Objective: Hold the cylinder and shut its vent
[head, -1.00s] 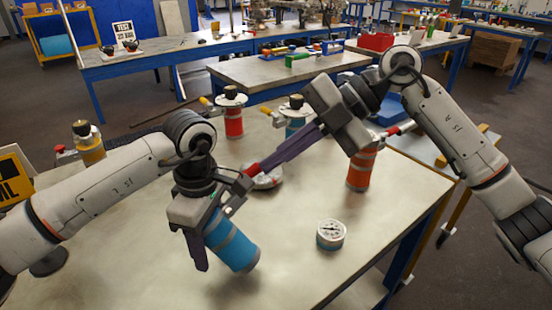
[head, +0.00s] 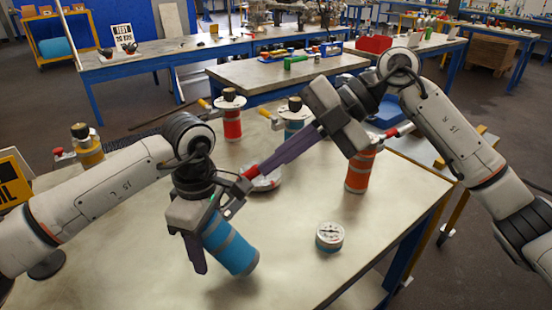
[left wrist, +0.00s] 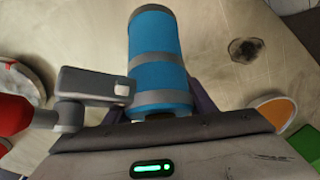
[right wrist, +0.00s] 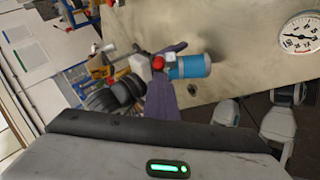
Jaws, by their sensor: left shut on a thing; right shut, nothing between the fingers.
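My left gripper (head: 214,240) is shut on a blue cylinder (head: 232,248) with grey bands, held tilted above the table. The cylinder also shows in the left wrist view (left wrist: 156,48), between the purple fingers. A grey vent fitting (left wrist: 95,85) with a red handle (left wrist: 14,114) sticks out to its left there. My right gripper (head: 252,174) is shut and empty; its purple fingers reach down-left with their tips at the red handle. In the right wrist view the red handle end (right wrist: 158,62) is just beyond the fingertips; whether they touch, I cannot tell.
A white pressure gauge (head: 329,236) lies on the table at the right. An orange cylinder (head: 359,172), a red one (head: 232,122), another blue one (head: 294,116) and a yellow one (head: 87,146) stand around. A sign (head: 14,180) stands at the left.

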